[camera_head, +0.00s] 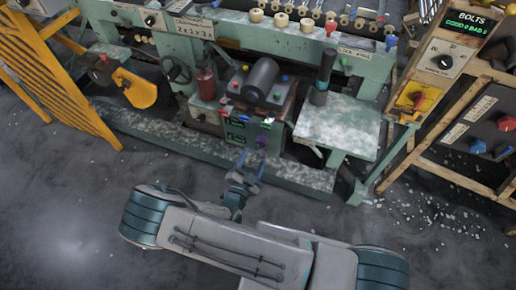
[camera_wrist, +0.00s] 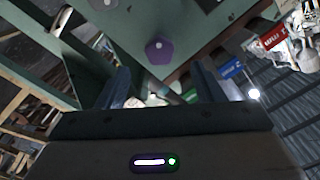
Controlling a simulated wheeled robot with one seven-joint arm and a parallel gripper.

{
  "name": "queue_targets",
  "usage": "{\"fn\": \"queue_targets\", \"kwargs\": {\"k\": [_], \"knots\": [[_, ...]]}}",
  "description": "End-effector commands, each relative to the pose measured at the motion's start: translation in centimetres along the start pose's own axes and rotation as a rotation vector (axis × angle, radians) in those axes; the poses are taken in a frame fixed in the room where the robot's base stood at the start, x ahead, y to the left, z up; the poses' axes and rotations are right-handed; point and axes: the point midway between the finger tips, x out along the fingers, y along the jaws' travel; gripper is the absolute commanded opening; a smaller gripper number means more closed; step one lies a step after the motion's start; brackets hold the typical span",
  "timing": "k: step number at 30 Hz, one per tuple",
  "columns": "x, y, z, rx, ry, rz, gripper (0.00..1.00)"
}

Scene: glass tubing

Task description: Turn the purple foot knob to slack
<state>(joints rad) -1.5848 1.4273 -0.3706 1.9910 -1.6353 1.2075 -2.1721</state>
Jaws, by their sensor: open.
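The purple foot knob (camera_head: 262,141) sits low on the front of the green machine, at the right of a small panel with green displays. In the wrist view the purple knob (camera_wrist: 158,50) shows as a many-sided disc with a pale centre dot, on a dark green face, above and between the fingers. My gripper (camera_head: 249,164) is open and empty, just in front of and below the knob in the head view. Its two fingers also show in the wrist view (camera_wrist: 162,88), apart from the knob.
The green machine's base rail (camera_head: 170,130) runs along the floor. A worn side table (camera_head: 340,125) stands right of the knob. A yellow slatted guard (camera_head: 50,75) is at left, and a bolts control stand (camera_head: 435,70) at right. The grey floor in front is mostly clear.

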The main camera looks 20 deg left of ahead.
Motion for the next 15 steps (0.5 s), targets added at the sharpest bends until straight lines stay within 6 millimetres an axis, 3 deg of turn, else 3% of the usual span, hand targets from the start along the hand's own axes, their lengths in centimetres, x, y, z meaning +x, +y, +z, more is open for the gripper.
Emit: {"fn": "queue_targets", "kwargs": {"k": [6,15], "knots": [[-3.9,0.0,0.1,0.001,-0.002,0.000,0.61],[-5.3,0.0,0.0,0.000,0.000,0.000,0.61]]}}
